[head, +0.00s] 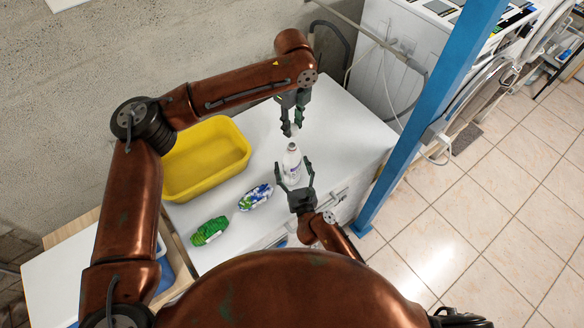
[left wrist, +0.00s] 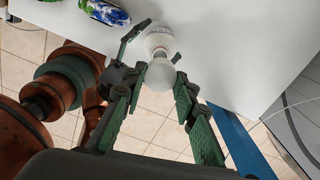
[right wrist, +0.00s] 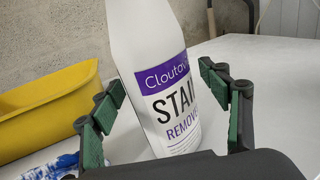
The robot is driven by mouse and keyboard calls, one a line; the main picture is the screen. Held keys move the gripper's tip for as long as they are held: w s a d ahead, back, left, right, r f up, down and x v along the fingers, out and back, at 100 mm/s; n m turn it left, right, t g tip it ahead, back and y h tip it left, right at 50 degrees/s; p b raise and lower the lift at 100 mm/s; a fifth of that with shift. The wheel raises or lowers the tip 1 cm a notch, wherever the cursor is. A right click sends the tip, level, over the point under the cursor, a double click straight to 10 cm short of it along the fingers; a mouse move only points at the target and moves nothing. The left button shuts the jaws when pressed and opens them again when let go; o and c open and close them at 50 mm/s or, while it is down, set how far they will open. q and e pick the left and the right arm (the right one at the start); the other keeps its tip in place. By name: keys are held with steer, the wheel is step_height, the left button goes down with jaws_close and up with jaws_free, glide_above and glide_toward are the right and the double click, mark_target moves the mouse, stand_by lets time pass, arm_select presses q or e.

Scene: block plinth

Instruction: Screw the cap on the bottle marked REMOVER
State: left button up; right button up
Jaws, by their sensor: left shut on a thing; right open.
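The white bottle (head: 292,164) with a purple band and the words STAIN REMOVER stands upright on the white table. Its label shows large in the right wrist view (right wrist: 170,95). My right gripper (head: 296,176) is open, with one finger on each side of the bottle. My left gripper (head: 291,127) is shut on a white rounded cap (left wrist: 160,75), which is held above the bottle. In the left wrist view, part of the bottle (left wrist: 159,41) shows behind the cap. The exact gap between cap and neck cannot be told.
A yellow tub (head: 206,185) stands left of the bottle on the white table (head: 345,130). A blue-and-white patterned item (head: 255,197) and a green one (head: 209,231) lie nearer me. A blue post (head: 432,115) rises at the table's right edge. The table behind the bottle is clear.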

steer(key=shift+w, duration=0.25)
steer(key=shift+c, duration=0.6)
steer(key=c, duration=1.7)
arm_select(q)
glide_above(292, 146)
steer(key=shift+w+f, duration=0.1)
steer(key=shift+f, duration=2.35)
arm_select(e)
steer(key=shift+c, duration=0.2)
